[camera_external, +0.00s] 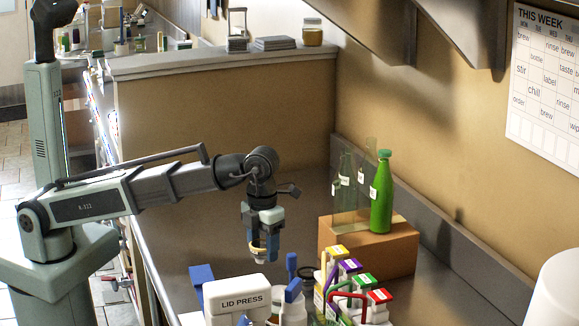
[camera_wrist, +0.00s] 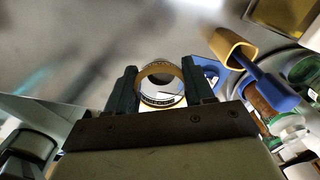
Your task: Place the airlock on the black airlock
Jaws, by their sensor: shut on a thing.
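My gripper (camera_external: 263,252) hangs over the metal counter, left of the cardboard box, its fingers pointing down. It is shut on a small round thing with a yellow rim and a pale lower part, likely the airlock (camera_external: 258,254). In the wrist view the airlock (camera_wrist: 160,86) is a ring with a see-through middle, between the two dark fingers (camera_wrist: 160,90). It is held clear of the counter. A small dark round-topped piece (camera_external: 306,272) stands to the right and in front, beside a blue handle; it may be the black airlock, but I cannot tell.
Several colour-topped cartons (camera_external: 365,298) crowd the front right. Bottles, one solid green (camera_external: 382,195), stand on a cardboard box (camera_external: 368,247). The counter (camera_external: 215,225) behind my gripper is clear.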

